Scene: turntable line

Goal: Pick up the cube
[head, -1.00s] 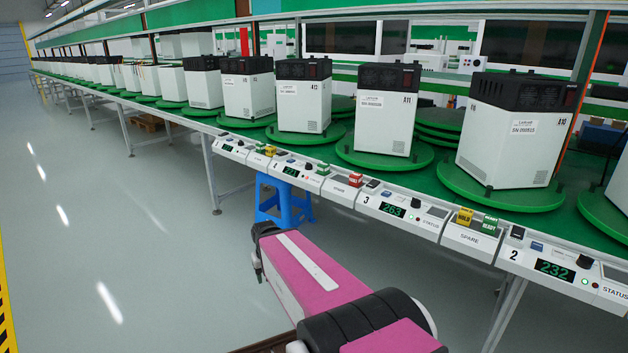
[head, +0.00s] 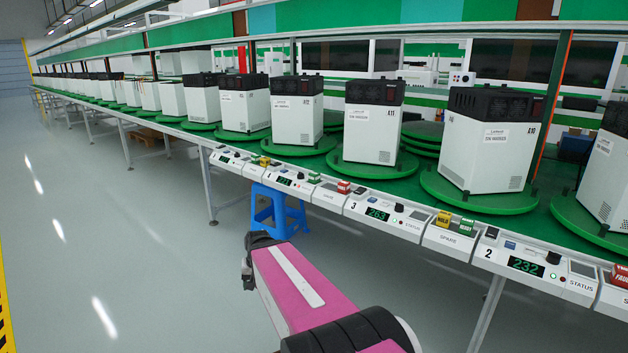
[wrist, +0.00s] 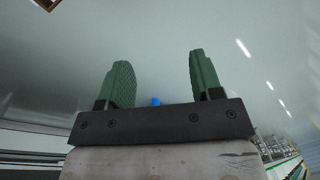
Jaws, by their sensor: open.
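Several small labelled cubes sit on the console ledge in the head view; which one the task means I cannot tell. A yellow HOLD cube (head: 444,219) and a green READY cube (head: 466,228) stand side by side above the SPARE panel. A red cube (head: 344,187) is further left, a red FAULT cube (head: 619,275) is at the right edge, and a smaller yellow cube (head: 264,161) is far left. My gripper (wrist: 158,68) is open and empty in the wrist view, its green fingers over bare floor. The head view does not show its fingers. No cube shows in the wrist view.
White machines with black tops (head: 487,150) stand on green turntables (head: 478,197) behind the ledge. A blue stool (head: 278,212) is under the line, beyond my pink arm. The grey floor (head: 120,240) at left is clear.

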